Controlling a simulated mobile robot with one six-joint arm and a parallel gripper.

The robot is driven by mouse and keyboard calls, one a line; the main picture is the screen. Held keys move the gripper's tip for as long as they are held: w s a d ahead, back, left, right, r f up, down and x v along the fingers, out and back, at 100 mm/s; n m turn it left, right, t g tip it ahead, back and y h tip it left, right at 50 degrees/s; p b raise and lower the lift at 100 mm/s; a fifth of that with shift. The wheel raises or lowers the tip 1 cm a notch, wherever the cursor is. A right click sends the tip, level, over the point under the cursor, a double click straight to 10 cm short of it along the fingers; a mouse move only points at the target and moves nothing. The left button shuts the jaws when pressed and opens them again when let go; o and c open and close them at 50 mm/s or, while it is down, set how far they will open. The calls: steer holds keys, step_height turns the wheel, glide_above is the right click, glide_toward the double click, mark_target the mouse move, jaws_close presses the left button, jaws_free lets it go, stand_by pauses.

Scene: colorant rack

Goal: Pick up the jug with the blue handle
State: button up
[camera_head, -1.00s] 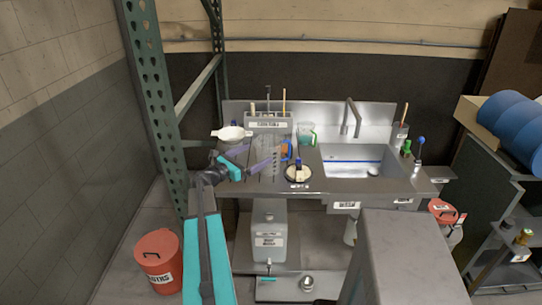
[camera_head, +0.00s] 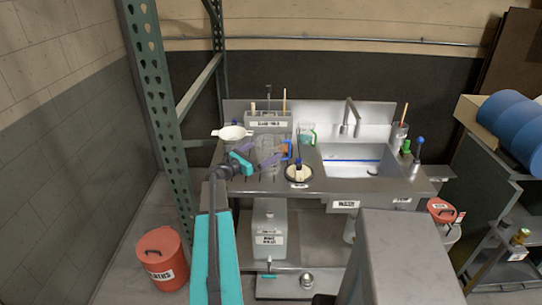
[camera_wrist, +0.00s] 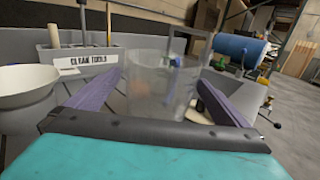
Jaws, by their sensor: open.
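The clear jug with the blue handle (camera_head: 268,158) stands on the counter left of the sink. Its blue handle (camera_head: 288,149) is on its right side. My gripper (camera_head: 273,151) is open at the jug, reaching in from the left. In the wrist view the clear jug (camera_wrist: 158,85) stands upright between my two spread purple fingers (camera_wrist: 163,92), one on each side. I cannot tell whether either finger touches it. The handle is not clear in the wrist view.
A white bowl (camera_head: 232,133) and the clean tools holder (camera_head: 268,122) stand behind my gripper. A jug with a green handle (camera_head: 307,134) is behind right. A round pale dish (camera_head: 298,172) with an upright tool is in front right. The sink (camera_head: 350,157) lies further right.

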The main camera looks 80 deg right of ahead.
mark_target(278, 139)
steer(key=shift+p+x, duration=0.7)
steer(key=shift+x, duration=1.05)
steer(key=shift+s+a, duration=0.1)
steer(key=c, duration=0.9)
steer(key=shift+r, duration=0.15)
steer(key=shift+r+b, duration=0.75)
steer(key=shift+r, duration=0.3)
steer(key=shift+s+a+r+b, duration=0.45)
steer(key=shift+a+b, duration=0.4)
steer(key=shift+a, duration=1.8)
steer(key=shift+s+a+r+b, duration=0.45)
steer(key=shift+a+b, duration=0.45)
steer(key=shift+a, duration=1.7)
steer(key=shift+s+a+r+b, duration=0.45)
steer(key=shift+a+b, duration=0.4)
steer(key=shift+a, duration=1.8)
